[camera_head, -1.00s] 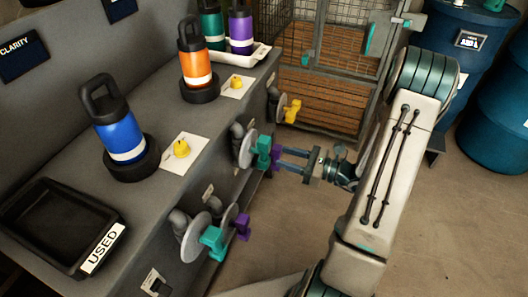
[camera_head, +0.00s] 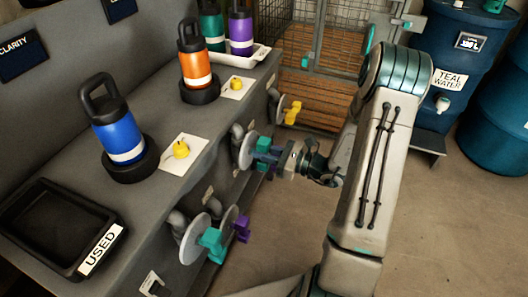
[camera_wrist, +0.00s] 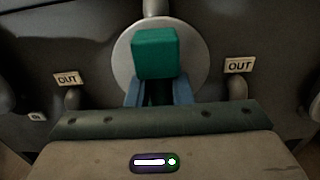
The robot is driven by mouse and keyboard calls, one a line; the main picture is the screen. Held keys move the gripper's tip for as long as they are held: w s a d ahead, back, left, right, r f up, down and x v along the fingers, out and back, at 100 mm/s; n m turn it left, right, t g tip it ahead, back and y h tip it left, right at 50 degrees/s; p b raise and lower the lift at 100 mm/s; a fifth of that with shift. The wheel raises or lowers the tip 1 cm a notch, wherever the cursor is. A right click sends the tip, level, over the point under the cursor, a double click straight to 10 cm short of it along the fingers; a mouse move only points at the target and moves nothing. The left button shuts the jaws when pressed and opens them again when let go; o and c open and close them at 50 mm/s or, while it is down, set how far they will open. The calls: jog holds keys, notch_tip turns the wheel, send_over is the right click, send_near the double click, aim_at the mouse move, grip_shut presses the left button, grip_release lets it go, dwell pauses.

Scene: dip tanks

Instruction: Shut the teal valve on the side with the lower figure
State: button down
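The near teal valve handle (camera_head: 211,241) is on the bench front below the blue bottle (camera_head: 118,135). The far teal valve handle (camera_wrist: 155,52) is on the side of the orange bottle (camera_head: 194,66); it stands in front of a grey disc in the wrist view. My gripper (camera_head: 268,153) is at this far valve. Its two fingers (camera_wrist: 159,93) are apart and reach to the lower sides of the teal block, which hides their tips. I cannot tell whether they press on it. Two dark panels, one marked CLARITY (camera_head: 20,55), are on the back wall; no figure on them is readable.
A purple handle (camera_head: 242,229) sits beside the near teal valve. A yellow valve (camera_head: 293,112) is farther along. Yellow knobs (camera_head: 181,150) and a black USED tray (camera_head: 50,215) are on the bench. Blue drums (camera_head: 455,60) stand at right. The floor between is open.

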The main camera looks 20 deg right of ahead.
jog(key=shift+r+p, duration=0.1)
jog(key=shift+p, duration=0.3)
jog(key=m+p, duration=0.3)
jog(key=p, duration=0.1)
jog(key=shift+w+d+r+m, duration=0.1)
jog(key=shift+d+r+m, duration=0.05)
jog(key=shift+m, duration=0.25)
jog(key=m+p, duration=0.4)
jog(key=shift+w+d+m+p, duration=0.1)
jog(key=shift+m+p, duration=0.2)
jog(key=shift+p, duration=0.1)
jog(key=m+p, duration=0.2)
jog(key=f+m+p, duration=0.1)
jog(key=m+p, duration=0.1)
jog(key=m, duration=0.1)
jog(key=shift+w+d, duration=0.1)
jog(key=shift+w, duration=0.05)
jog(key=m, duration=0.1)
jog(key=m+p, duration=0.1)
jog(key=m, duration=0.2)
jog(key=shift+f+p, duration=0.25)
jog(key=shift+p, duration=0.1)
jog(key=shift+m, duration=0.4)
jog(key=c, duration=1.3)
grip_release()
